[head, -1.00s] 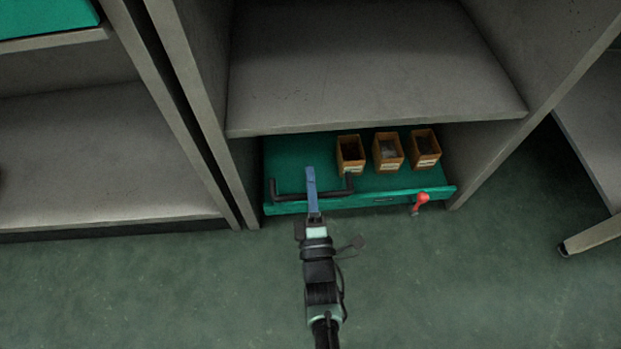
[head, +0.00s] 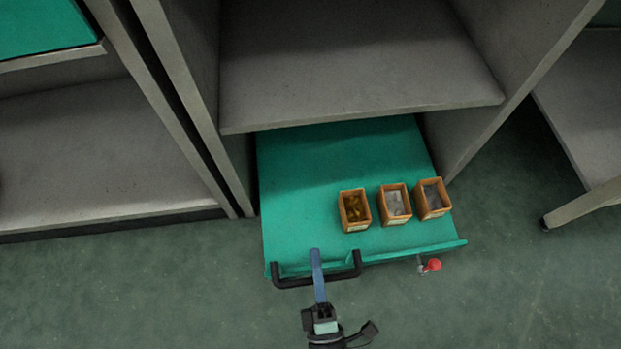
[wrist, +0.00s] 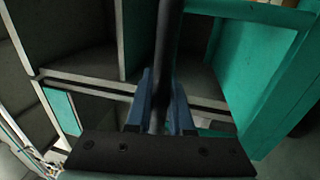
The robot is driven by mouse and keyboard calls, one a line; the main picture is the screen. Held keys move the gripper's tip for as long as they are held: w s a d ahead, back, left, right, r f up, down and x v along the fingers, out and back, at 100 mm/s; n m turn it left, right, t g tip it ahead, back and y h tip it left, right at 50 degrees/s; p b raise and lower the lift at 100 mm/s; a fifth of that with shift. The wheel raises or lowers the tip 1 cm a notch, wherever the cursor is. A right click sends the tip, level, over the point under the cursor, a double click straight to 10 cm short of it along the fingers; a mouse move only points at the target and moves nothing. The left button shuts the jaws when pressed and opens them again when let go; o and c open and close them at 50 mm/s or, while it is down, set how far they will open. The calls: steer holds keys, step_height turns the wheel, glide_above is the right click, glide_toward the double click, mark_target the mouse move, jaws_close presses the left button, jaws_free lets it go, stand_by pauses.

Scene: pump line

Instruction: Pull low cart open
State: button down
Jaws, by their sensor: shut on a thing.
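The low cart (head: 310,190) is a green sliding tray at the bottom of the grey shelf unit. It stands well out from under the shelf, over the floor. A black bar handle (head: 346,272) runs along the left part of its front edge. My gripper (head: 317,264) has blue fingers shut on the handle near its middle. In the wrist view the blue fingers of my gripper (wrist: 160,110) close on both sides of the dark bar (wrist: 168,45). A red knob (head: 432,265) sits on the front edge, right of the handle.
Three small orange-brown boxes (head: 397,205) with contents stand on the cart's right half. The grey shelf (head: 360,75) overhangs the cart's rear. Another shelf unit (head: 110,190) stands left, and a grey leg (head: 580,205) stands right. The green floor (head: 180,290) in front is clear.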

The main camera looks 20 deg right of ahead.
steer(key=r+v, duration=0.2)
steer(key=v, duration=0.8)
steer(key=shift+s, duration=0.45)
steer(key=shift+a, duration=0.1)
steer(key=c, duration=0.8)
jaws_free()
steer(key=v, duration=1.2)
steer(key=shift+s+a+f, duration=0.1)
steer(key=shift+s+f, duration=0.05)
steer(key=shift+s, duration=0.2)
